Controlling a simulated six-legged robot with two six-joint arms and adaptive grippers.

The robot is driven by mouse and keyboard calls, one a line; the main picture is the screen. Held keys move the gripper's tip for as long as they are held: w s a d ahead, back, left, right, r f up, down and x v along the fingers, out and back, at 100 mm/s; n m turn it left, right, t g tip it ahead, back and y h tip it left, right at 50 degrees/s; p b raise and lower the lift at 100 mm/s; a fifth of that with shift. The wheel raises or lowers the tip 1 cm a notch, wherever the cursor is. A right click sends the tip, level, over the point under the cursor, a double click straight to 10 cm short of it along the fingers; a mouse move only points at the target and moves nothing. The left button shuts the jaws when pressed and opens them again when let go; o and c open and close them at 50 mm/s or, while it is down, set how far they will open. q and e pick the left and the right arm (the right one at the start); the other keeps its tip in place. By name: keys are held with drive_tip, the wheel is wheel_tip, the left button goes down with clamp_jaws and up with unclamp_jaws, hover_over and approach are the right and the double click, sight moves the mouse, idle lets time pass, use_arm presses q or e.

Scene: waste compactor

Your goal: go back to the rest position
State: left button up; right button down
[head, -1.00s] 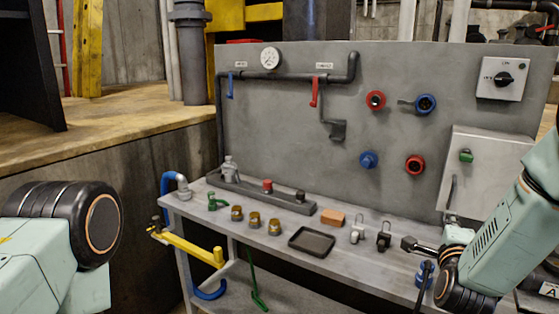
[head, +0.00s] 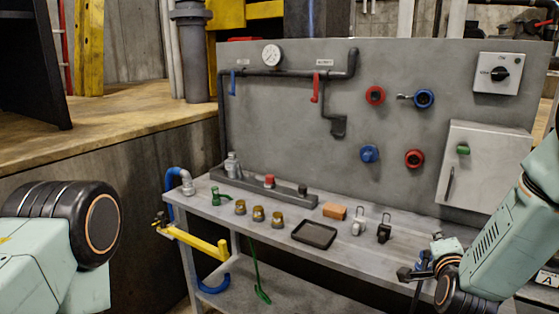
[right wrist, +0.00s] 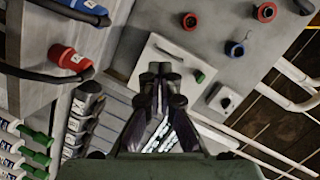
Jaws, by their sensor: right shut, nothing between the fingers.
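My right gripper (head: 408,273) is shut and empty, low at the right in the head view, at the bench's front edge. It also shows in the right wrist view (right wrist: 160,72), with its fingers together and nothing between them. My right arm comes in from the right edge. Of my left arm only a pale green link and a black round joint show at the left in the head view; its gripper is out of the picture.
The grey bench (head: 290,250) carries a black tray (head: 314,234), an orange block (head: 334,211), two padlocks (head: 384,230) and several brass pieces. Behind stands the upright panel (head: 290,120) with a cabinet (head: 484,165). A yellow bar (head: 197,243) sticks out at the bench's left end.

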drive_tip(key=s+a+f+n+g+y+b, duration=0.2)
drive_tip(key=s+a+f+n+g, duration=0.3)
drive_tip(key=s+f, duration=0.6)
drive_tip(key=s+a+f+n+g+y+b, duration=0.25)
drive_tip(key=s+a+f+n, duration=0.4)
drive_tip(key=f, duration=0.55)
drive_tip(key=s+f+n+g+b, duration=0.1)
drive_tip(key=s+f, duration=0.3)
drive_tip(key=s, duration=0.4)
drive_tip(key=s+a+f+n+g+y+b, duration=0.1)
drive_tip(key=s+f+g, duration=0.3)
drive_tip(key=s, duration=0.4)
drive_tip(key=s+f+n+g+b, duration=0.2)
drive_tip(key=s+f, duration=0.3)
drive_tip(key=s, duration=0.4)
drive_tip(key=shift+a+f+n+b, duration=0.2)
drive_tip(key=shift+a+n+b, duration=0.15)
drive_tip(key=shift+n+b, duration=0.25)
drive_tip(key=shift+s+r, duration=0.1)
drive_tip(key=shift+w, duration=0.2)
drive_tip(key=shift+s, duration=0.2)
